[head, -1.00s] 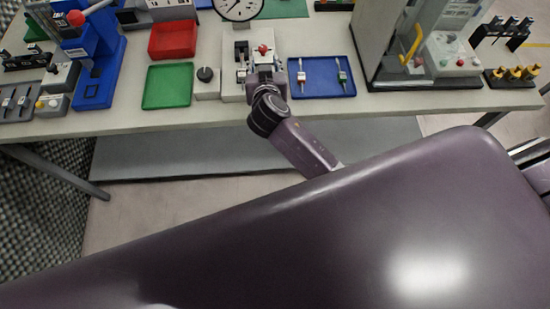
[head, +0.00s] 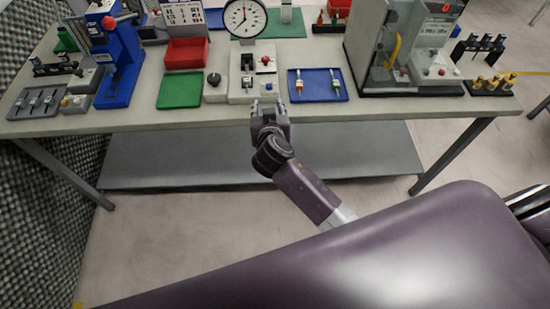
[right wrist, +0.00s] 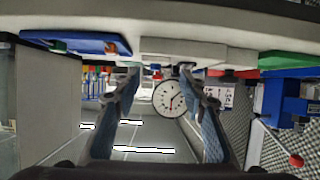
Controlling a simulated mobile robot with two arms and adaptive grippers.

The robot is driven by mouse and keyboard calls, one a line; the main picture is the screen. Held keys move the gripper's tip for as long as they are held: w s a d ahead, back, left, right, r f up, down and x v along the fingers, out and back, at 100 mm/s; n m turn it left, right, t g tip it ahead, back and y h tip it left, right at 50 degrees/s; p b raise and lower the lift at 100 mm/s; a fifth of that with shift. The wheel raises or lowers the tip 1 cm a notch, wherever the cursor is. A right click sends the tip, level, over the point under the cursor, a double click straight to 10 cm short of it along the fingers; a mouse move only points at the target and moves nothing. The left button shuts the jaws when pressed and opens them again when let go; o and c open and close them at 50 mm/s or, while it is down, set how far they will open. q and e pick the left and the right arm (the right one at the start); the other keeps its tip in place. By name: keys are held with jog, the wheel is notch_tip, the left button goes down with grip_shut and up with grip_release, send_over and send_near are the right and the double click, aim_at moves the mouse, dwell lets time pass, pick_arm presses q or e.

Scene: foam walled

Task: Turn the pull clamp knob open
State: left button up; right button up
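A pale fixture (head: 240,89) stands at the middle of the table's front edge, below a round white dial (head: 245,18). It has a dark upright lever part (head: 248,73) and a red knob (head: 265,60) on a small light block. A black round knob (head: 214,79) sits on a grey block just left of it. I cannot tell which part is the pull clamp knob. My right gripper (head: 269,105) is at the table's front edge, just in front of the fixture. Its fingers are apart and empty in the right wrist view (right wrist: 160,95). My left gripper is not in view.
A green tray (head: 180,90) and red bin (head: 187,52) lie left of the fixture. A blue tray (head: 318,98) with two small tools lies right. A grey machine (head: 385,50) stands farther right, a blue press (head: 118,60) farther left. The floor before the table is clear.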

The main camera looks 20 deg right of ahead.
jog(key=s+f+n+g+b, duration=0.1)
jog(key=s+f, duration=0.1)
jog(key=f, duration=0.7)
jog(key=s+f+n+g+y, duration=0.1)
jog(key=s+f, duration=0.1)
jog(key=f, duration=0.7)
jog(key=shift+s+d+g+y+b, duration=0.15)
jog(key=shift+s+g+y+b, duration=0.15)
jog(key=shift+s+g+b, duration=0.1)
jog(key=s+d+f+n+g+y+b, duration=0.1)
jog(key=s+f+g, duration=0.1)
jog(key=s+f, duration=0.9)
jog(key=s+d+f+n+g, duration=0.1)
jog(key=s+f+n+g, duration=0.15)
jog(key=s+f, duration=0.8)
jog(key=s+d+f+g, duration=0.1)
jog(key=s+f, duration=0.3)
jog(key=s, duration=0.4)
jog(key=s+d+f+g, duration=0.1)
jog(key=s+f, duration=0.3)
jog(key=s, duration=0.5)
jog(key=s+d+f+g+y, duration=0.1)
jog(key=s+f+g, duration=0.1)
jog(key=s+f, duration=0.3)
jog(key=s+b, duration=0.1)
jog(key=s, duration=0.3)
jog(key=shift+d, duration=0.25)
